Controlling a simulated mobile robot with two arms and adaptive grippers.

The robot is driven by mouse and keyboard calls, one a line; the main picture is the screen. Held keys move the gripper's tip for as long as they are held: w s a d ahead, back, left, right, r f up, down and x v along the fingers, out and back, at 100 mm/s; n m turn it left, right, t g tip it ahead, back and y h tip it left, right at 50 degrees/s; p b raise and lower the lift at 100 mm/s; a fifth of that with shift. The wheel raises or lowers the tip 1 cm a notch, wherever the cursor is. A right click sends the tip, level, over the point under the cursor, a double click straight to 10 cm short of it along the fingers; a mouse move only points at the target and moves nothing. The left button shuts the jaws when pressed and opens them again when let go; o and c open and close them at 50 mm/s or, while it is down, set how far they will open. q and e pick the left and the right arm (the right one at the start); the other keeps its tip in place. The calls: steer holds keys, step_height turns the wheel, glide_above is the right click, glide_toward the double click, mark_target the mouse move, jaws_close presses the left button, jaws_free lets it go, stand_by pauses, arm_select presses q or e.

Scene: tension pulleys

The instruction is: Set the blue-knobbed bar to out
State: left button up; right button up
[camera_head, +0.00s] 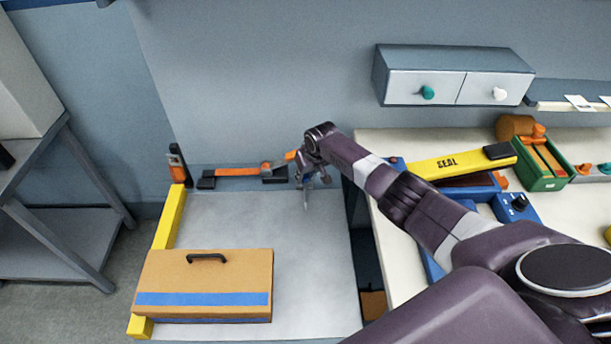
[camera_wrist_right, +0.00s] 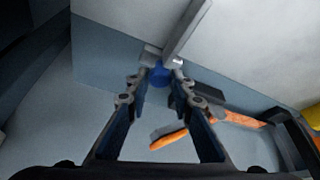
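In the right wrist view a blue knob (camera_wrist_right: 160,75) lies between the fingertips of my right gripper (camera_wrist_right: 161,66). A pale grey bar (camera_wrist_right: 188,28) runs from beside the knob toward the top edge. The fingertips flank the knob closely; I cannot tell whether both press on it. In the head view my right gripper (camera_head: 311,182) points down near the back right corner of the grey table. The knob and bar are mostly hidden there behind the gripper. My left gripper is not in view.
An orange-and-black strap (camera_head: 235,171) lies along the back edge. A tan case (camera_head: 205,284) with a blue stripe stands at the front of the grey table (camera_head: 315,265). On the white bench at right are a yellow seal bar (camera_head: 455,164) and a green box (camera_head: 540,168).

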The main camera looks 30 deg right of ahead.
jaws_close()
steer(key=s+d, duration=0.1)
steer(key=d, duration=0.2)
steer(key=s+d+p, duration=0.1)
steer(key=s+d, duration=0.1)
steer(key=d, duration=0.1)
steer(key=s+d, duration=0.1)
steer(key=d, duration=0.2)
steer(key=shift+s+p, duration=0.2)
steer(key=shift+p, duration=0.2)
steer(key=shift+d, duration=0.2)
steer(key=o, duration=0.9)
jaws_free()
steer(key=shift+s+d, duration=0.15)
